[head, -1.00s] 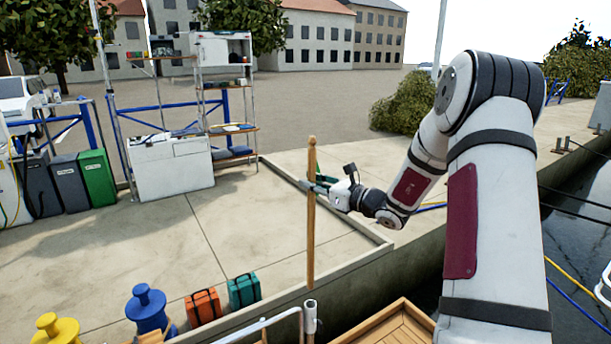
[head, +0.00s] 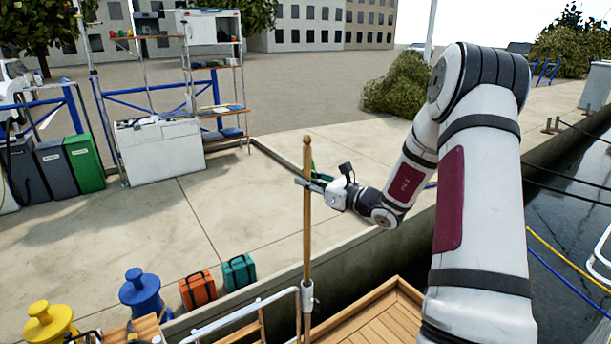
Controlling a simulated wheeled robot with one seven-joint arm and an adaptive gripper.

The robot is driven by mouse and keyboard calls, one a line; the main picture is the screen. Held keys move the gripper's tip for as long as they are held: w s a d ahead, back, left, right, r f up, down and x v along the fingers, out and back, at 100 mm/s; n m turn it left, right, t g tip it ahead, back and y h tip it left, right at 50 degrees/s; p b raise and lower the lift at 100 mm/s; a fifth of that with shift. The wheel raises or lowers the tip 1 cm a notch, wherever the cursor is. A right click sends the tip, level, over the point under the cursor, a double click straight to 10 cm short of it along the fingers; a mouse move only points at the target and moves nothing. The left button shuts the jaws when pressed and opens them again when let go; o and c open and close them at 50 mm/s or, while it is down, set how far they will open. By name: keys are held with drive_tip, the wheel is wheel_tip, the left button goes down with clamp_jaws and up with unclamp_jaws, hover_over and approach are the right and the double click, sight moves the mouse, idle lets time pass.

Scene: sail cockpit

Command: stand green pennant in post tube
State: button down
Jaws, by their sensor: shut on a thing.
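The green pennant has a tan wooden staff (head: 307,225) with a rounded top, standing upright in the head view. A little green cloth (head: 320,175) shows behind my gripper; the rest of it is hidden. My gripper (head: 307,185) is shut on the upper part of the staff, reaching in from the right. The post tube (head: 307,297) is a short pale metal sleeve at the end of the boat's rail. The staff's lower end meets the tube's mouth and lines up with it. I cannot tell how deep it sits inside.
Pale rails (head: 245,314) run left from the tube. A wooden deck (head: 375,318) lies to its right. On the quay are an orange case (head: 198,291), a teal case (head: 239,272), a blue bollard (head: 143,292) and a yellow bollard (head: 48,323). Water lies at the right.

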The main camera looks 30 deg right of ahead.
drive_tip(key=shift+f+b, duration=1.75)
drive_tip(key=shift+f, duration=2.6)
drive_tip(key=c, duration=1.4)
unclamp_jaws()
approach(310, 209)
drive_tip(key=shift+s+d, duration=0.25)
drive_tip(key=shift+s, duration=0.15)
